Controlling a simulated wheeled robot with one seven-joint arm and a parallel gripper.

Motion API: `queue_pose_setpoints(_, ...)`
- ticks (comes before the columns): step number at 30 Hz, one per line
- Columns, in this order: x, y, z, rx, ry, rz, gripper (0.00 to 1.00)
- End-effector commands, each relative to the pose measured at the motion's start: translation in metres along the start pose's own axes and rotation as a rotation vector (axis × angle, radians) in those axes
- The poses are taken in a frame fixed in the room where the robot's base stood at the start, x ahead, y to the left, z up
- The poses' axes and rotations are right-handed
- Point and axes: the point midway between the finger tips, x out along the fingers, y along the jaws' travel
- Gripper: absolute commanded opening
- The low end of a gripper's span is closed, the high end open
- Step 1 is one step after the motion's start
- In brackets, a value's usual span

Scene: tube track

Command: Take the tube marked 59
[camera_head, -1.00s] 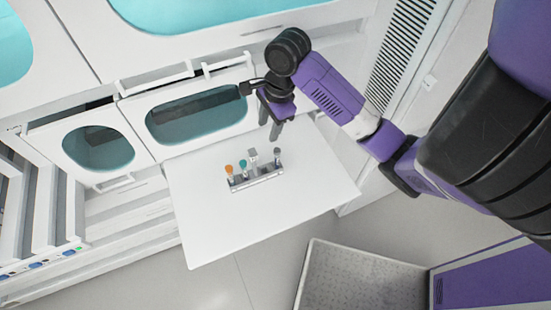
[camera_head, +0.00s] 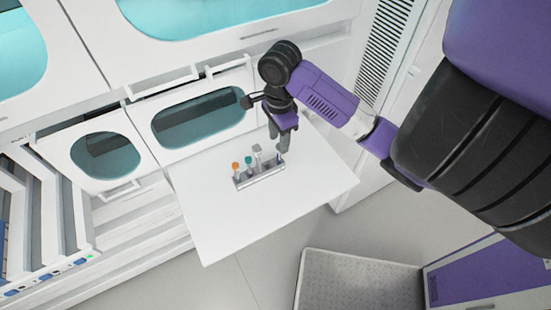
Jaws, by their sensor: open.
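A small grey tube rack (camera_head: 262,179) stands on a white pull-out shelf. It holds an orange-capped tube (camera_head: 235,167), a teal-capped tube (camera_head: 248,162), and a grey-white tube (camera_head: 258,152), all upright. A grey-capped tube stood at the rack's right end; it is now largely hidden by my fingers. The marks on the tubes are too small to read, so I cannot tell which is 59. My gripper (camera_head: 279,146) points down at the rack's right end, its fingers open at the hidden tube. I cannot tell whether they touch it.
The white shelf (camera_head: 225,225) is clear around the rack, most of all in front. Behind it are white cabinet fronts with a tinted window (camera_head: 199,117) and handles. A vented panel (camera_head: 385,60) stands at the right. A grey textured platform (camera_head: 355,280) is low at the front.

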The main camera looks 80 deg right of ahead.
Motion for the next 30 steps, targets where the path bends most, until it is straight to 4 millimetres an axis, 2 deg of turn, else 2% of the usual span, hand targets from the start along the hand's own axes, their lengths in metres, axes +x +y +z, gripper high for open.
queue_pose_setpoints(3,0.015,0.001,0.0,0.001,0.0,0.003,0.44)
queue_pose_setpoints(8,0.027,0.0,-0.002,0.0,0.002,0.002,0.44)
queue_pose_setpoints(15,0.061,0.0,-0.002,0.0,0.002,0.004,0.44)
queue_pose_setpoints(19,0.07,0.0,-0.002,0.0,0.001,0.003,0.44)
queue_pose_setpoints(26,0.071,0.0,-0.001,-0.001,0.0,0.002,0.44)
queue_pose_setpoints(30,0.071,0.0,-0.001,-0.001,0.0,0.002,0.16)
